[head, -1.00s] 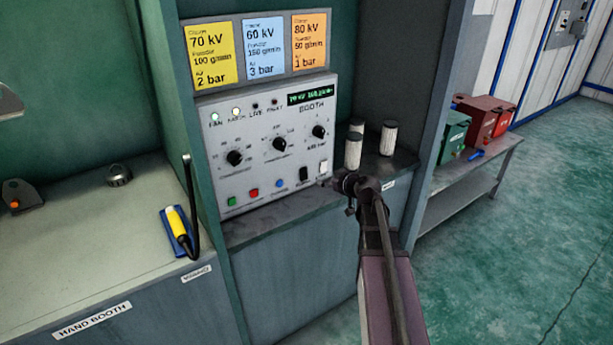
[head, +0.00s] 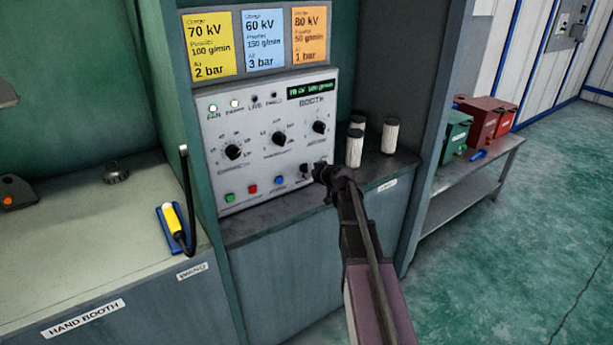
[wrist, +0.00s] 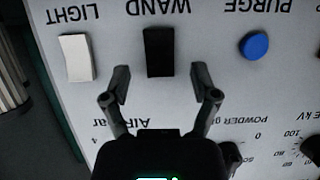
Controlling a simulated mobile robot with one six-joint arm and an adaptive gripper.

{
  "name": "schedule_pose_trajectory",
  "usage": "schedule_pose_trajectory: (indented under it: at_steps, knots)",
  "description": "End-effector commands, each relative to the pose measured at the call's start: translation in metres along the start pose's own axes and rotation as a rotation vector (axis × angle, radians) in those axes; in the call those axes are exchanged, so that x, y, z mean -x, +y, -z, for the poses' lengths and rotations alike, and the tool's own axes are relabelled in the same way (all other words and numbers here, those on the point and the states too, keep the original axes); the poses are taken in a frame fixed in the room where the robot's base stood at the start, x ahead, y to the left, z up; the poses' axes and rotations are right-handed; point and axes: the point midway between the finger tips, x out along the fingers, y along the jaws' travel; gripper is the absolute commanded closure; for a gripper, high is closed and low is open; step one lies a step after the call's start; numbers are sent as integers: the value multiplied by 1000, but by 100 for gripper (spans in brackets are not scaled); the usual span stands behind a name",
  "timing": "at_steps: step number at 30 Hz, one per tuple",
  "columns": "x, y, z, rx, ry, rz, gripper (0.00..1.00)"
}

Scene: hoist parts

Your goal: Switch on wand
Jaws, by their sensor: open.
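The wand switch is a black rocker (wrist: 160,52) under the upside-down label WAND on the booth control panel (head: 240,190). In the wrist view my gripper (wrist: 160,85) is open, with one finger on each side just below the black rocker, and nothing is between the fingers. Whether the fingertips touch the panel I cannot tell. In the head view my gripper (head: 322,174) is at the panel's lower right corner and hides part of the switch row. The yellow wand (head: 173,222) lies in a blue holder on the bench at the left.
A white LIGHT rocker (wrist: 77,58) and a blue PURGE button (wrist: 254,45) flank the black rocker. Dials (head: 279,139) sit above. White cylinders (head: 355,148) stand on the ledge right of the panel. Red and green boxes (head: 484,117) are on a side bench.

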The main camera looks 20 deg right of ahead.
Motion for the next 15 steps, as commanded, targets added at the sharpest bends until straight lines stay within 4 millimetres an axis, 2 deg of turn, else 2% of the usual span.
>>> schedule_pose_trajectory:
  at_steps: [1, 6, 15]
  knots:
    - [-8, 1, -1, 0, 0, 1, 23]
    - [-19, 0, 0, -1, 0, 0, 23]
    - [-22, 0, 0, -1, 0, -1, 23]
